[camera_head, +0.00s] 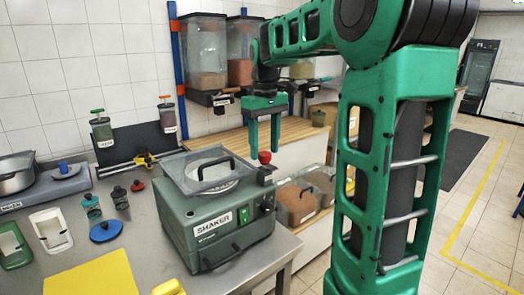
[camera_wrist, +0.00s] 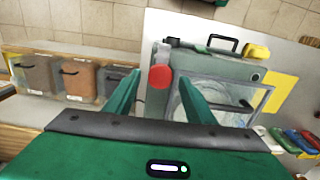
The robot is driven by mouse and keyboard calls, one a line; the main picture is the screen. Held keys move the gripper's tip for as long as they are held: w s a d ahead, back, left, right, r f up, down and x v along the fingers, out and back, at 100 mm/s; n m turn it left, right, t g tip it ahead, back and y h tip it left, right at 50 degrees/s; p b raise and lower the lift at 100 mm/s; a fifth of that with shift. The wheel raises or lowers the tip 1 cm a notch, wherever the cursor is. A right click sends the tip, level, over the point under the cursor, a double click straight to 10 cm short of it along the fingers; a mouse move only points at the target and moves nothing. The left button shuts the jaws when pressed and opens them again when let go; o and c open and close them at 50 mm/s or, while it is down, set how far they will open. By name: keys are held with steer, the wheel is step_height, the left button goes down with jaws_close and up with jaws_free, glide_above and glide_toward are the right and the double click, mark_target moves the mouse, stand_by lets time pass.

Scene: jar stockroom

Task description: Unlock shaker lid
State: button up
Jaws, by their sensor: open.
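The grey-green shaker (camera_head: 215,232) stands on the metal bench. Its clear lid (camera_head: 181,178) has a dark frame and a black handle and lies closed over a round opening. A red knob (camera_head: 264,157) stands up at the lid's right edge; it also shows in the wrist view (camera_wrist: 160,77). My gripper (camera_head: 264,149) is open and empty, pointing down at the red knob. In the wrist view, the knob appears between the two fingertips, touching neither clearly. The exact height gap is hard to tell.
A yellow mat (camera_head: 90,275), a blue-lidded item (camera_head: 105,231) and small trays lie left of the shaker. Bins of brown contents (camera_head: 297,203) stand to its right on a lower shelf. Wall dispensers (camera_head: 204,50) hang behind my gripper.

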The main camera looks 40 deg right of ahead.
mark_target(264, 153)
step_height(264, 153, up, 10)
steer(key=shift+f, duration=0.25)
stand_by(0.3)
stand_by(0.5)
steer(key=s+a+f+m, duration=0.3)
steer(key=s+f+m, duration=0.4)
steer(key=s+f, duration=1.6)
steer(key=s, duration=0.4)
steer(key=shift+f, duration=0.4)
steer(key=shift+a, duration=0.1)
steer(key=shift+w+f, duration=0.2)
steer(key=shift+w, duration=0.35)
